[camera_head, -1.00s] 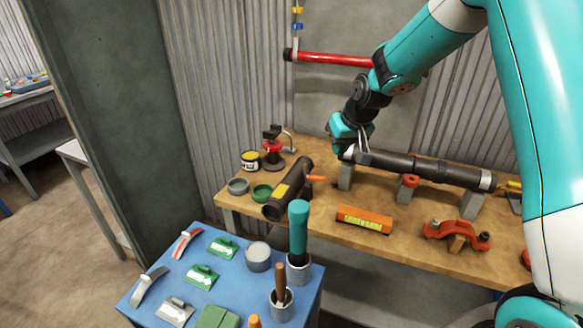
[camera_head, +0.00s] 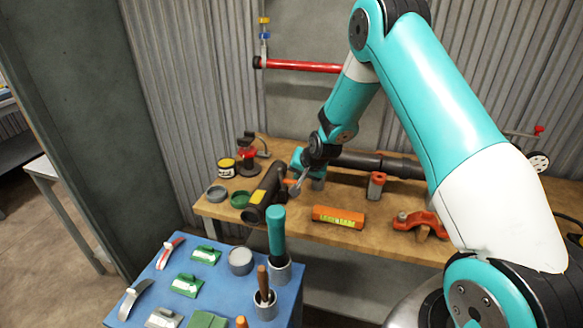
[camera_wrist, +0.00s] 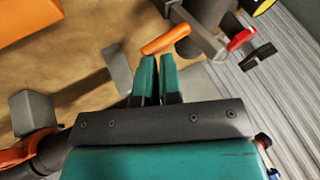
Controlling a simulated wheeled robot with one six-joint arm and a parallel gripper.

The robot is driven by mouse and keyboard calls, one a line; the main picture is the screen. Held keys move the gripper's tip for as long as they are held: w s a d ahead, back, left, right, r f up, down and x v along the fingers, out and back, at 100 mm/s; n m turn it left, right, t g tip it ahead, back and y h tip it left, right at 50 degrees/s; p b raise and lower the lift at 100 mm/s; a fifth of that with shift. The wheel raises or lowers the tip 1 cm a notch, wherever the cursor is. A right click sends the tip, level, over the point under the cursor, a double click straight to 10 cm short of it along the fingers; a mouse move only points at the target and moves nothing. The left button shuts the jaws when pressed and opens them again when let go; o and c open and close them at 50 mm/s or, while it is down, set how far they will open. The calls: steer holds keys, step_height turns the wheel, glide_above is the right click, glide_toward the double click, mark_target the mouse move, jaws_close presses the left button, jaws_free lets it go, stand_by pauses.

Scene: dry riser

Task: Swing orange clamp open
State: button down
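Several orange parts are in view; I cannot tell for certain which is the task's clamp. An orange-red clamp (camera_head: 420,222) lies at the right of the bench. A small orange piece (camera_head: 377,177) stands by the long dark pipe (camera_head: 370,162); an orange ring shows around a dark pipe in the wrist view (camera_wrist: 18,152). An orange handle (camera_wrist: 166,38) sticks out from the short dark fitting with a yellow label (camera_head: 264,192). My gripper (camera_wrist: 157,62) has its teal fingers nearly together, nothing visible between them, just short of that handle. In the head view it is partly hidden near the fitting.
An orange spirit level (camera_head: 338,216) lies on the wooden bench (camera_head: 300,233). A black-and-red tool (camera_head: 247,160), a yellow-black tin (camera_head: 227,168) and a green ring (camera_head: 240,199) stand at its left. A blue table (camera_head: 220,265) with tools stands in front. A red wall pipe (camera_head: 305,66) is behind.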

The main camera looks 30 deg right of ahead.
mark_target(282, 175)
steer(key=shift+w+a+f+p, duration=0.15)
steer(key=shift+w+a+p, duration=0.1)
steer(key=shift+w+a, duration=0.4)
steer(key=shift+w+a+f+p, duration=0.15)
steer(key=shift+w+a+p, duration=0.1)
steer(key=shift+w+a, duration=0.4)
steer(key=shift+w+a+f+b, duration=0.15)
steer(key=shift+w+a+b, duration=0.3)
steer(key=shift+b, duration=0.35)
steer(key=shift+s+d+r, duration=0.1)
steer(key=shift+d+r, duration=0.1)
steer(key=shift+d, duration=0.05)
steer(key=shift+a, duration=0.1)
